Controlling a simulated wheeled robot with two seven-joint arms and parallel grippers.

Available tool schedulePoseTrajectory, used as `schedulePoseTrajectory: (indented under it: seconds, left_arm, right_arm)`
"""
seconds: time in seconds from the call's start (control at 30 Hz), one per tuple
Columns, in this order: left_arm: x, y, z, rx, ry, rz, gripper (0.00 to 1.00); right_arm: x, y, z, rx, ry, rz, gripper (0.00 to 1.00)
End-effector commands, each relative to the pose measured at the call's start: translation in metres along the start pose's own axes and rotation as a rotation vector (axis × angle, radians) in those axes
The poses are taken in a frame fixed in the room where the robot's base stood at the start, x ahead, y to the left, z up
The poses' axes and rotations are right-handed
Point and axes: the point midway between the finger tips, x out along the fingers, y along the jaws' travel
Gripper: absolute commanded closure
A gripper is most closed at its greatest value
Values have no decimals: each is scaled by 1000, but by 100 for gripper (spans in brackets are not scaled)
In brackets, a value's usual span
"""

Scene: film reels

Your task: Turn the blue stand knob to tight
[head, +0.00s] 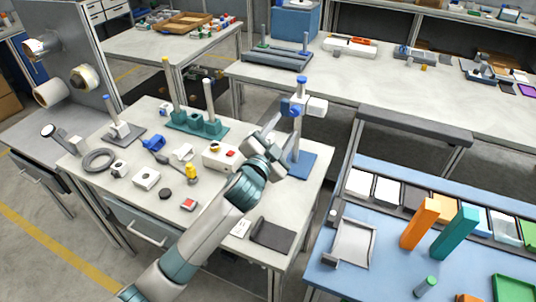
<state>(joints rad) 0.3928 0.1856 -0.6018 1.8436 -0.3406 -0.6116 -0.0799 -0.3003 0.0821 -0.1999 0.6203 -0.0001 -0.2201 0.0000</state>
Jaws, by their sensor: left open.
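A stand with a blue base (303,163) and an upright post stands at the right end of the near white table. A white clamp head (316,107) sits high on the post, with a blue knob (295,110) on its front left. My left gripper (283,129) is open beside the post, below and a little left of the knob. It appears apart from the knob, though the small view leaves the exact gap unclear. The gripper and wrist hide part of the lower post and base. My right gripper is not in view.
A dark pad (272,235) lies at the table's front. Orange (420,223) and teal (455,233) blocks stand on the blue bench at right.

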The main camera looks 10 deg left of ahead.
Motion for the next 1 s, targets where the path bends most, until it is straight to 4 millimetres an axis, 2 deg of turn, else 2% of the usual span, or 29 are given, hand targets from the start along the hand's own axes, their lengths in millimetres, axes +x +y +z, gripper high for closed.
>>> schedulePoseTrajectory:
  seconds: [0.3,0.5,0.7,1.0]
  left_arm:
    - [-60,2,2,-1,1,1,55]
    - [-88,1,1,1,1,0,55]
    - [-99,0,0,0,0,0,55]
    - [-100,0,0,0,0,0,55]
  right_arm:
    - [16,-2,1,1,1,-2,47]
    - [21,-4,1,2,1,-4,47]
    - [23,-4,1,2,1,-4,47]
    - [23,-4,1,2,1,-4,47]
